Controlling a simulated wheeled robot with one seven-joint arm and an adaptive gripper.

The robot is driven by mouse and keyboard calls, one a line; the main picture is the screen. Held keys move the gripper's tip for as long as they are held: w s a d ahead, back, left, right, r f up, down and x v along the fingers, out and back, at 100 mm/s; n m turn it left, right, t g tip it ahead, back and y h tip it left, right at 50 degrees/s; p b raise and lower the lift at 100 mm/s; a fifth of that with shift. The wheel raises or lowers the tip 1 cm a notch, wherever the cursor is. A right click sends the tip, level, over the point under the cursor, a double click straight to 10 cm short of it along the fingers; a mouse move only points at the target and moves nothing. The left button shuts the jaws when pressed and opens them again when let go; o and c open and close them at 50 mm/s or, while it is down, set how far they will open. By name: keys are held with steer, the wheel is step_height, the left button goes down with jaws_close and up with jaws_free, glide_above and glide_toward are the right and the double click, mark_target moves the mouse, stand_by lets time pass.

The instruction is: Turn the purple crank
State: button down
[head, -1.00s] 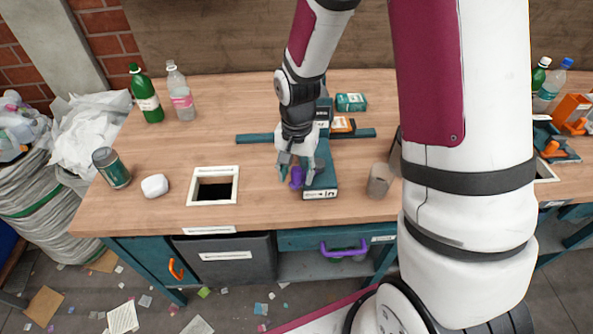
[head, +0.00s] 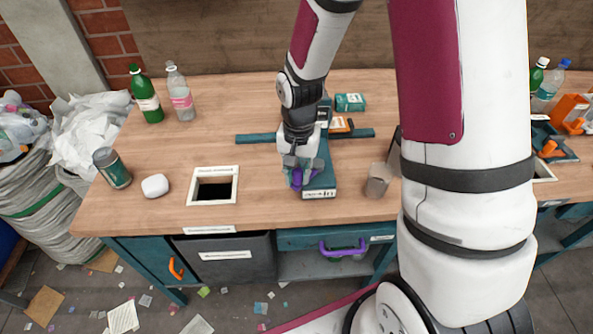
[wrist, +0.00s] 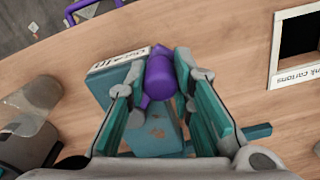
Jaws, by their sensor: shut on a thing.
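The purple crank (wrist: 161,77) shows in the wrist view between my two fingers, and one finger lies against each side of its handle. In the head view the crank (head: 297,179) is at the left side of the teal belt unit (head: 321,182), partly covered by the fingers. My gripper (head: 302,172) is shut on the crank, with the arm reaching down from above. In the wrist view my gripper (wrist: 160,85) spans the crank, and the teal unit (wrist: 154,130) lies beneath it. The crank's base is hidden.
A framed square opening (head: 213,186) is left of the unit. A grey cup (head: 378,180) stands to its right. A white lump (head: 155,185), a can (head: 112,168) and two bottles (head: 146,95) stand at left.

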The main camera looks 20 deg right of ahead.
steer(key=s+d+n+p, duration=0.3)
steer(key=d+n+p, duration=0.4)
steer(key=n, duration=1.1)
steer(key=shift+d+n, duration=0.3)
steer(key=shift+d, duration=1.8)
steer(key=c, duration=1.4)
jaws_free()
steer(key=shift+o, duration=0.2)
steer(key=shift+r, duration=0.15)
step_height(320, 180, up, 12)
